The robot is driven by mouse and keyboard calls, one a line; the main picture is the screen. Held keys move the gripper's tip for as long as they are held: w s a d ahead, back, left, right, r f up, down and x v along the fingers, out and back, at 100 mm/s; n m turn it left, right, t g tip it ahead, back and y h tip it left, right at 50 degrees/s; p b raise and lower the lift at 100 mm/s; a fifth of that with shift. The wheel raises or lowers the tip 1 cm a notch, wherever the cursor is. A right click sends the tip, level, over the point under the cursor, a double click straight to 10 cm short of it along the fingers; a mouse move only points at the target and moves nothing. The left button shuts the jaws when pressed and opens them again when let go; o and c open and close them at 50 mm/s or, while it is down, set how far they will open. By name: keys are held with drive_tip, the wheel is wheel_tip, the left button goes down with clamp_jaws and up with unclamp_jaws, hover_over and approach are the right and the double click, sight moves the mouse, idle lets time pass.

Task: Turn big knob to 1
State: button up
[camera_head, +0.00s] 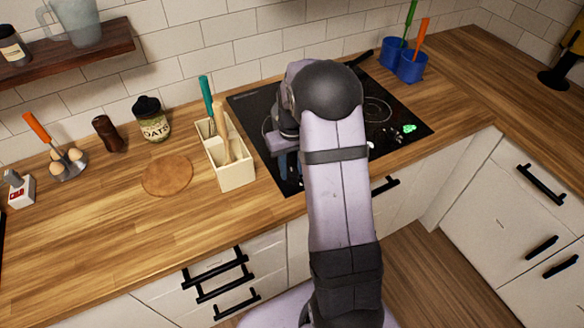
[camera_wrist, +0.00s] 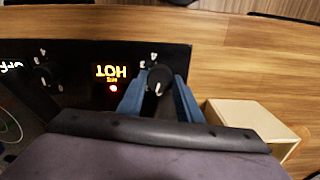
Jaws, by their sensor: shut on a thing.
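The black cooktop (camera_head: 400,98) lies in the counter in the head view, partly hidden by my arm. In the wrist view its control strip (camera_wrist: 80,52) shows upside down. A round black knob (camera_wrist: 159,75) with a white pointer line stands there, with small white marks around it that I cannot read clearly. My gripper (camera_wrist: 160,79) has its blue fingers on both sides of this knob and is shut on it. In the head view my gripper (camera_head: 284,160) is low over the cooktop's left part, and the knob is hidden.
In the wrist view a lit HOT display (camera_wrist: 110,72) with a red light sits beside the held knob, and another knob (camera_wrist: 43,74) is further left. A cream utensil box (camera_head: 232,165) stands close by the cooktop. Blue cups (camera_head: 411,66) stand behind it.

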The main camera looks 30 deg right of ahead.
sight(292, 172)
drive_tip(key=shift+w+m, duration=0.1)
drive_tip(key=shift+m, duration=2.2)
drive_tip(key=o, duration=1)
drive_tip(key=shift+o, duration=0.2)
drive_tip(key=shift+r, duration=0.1)
drive_tip(key=shift+r+b, duration=1.15)
drive_tip(key=shift+r, duration=2.45)
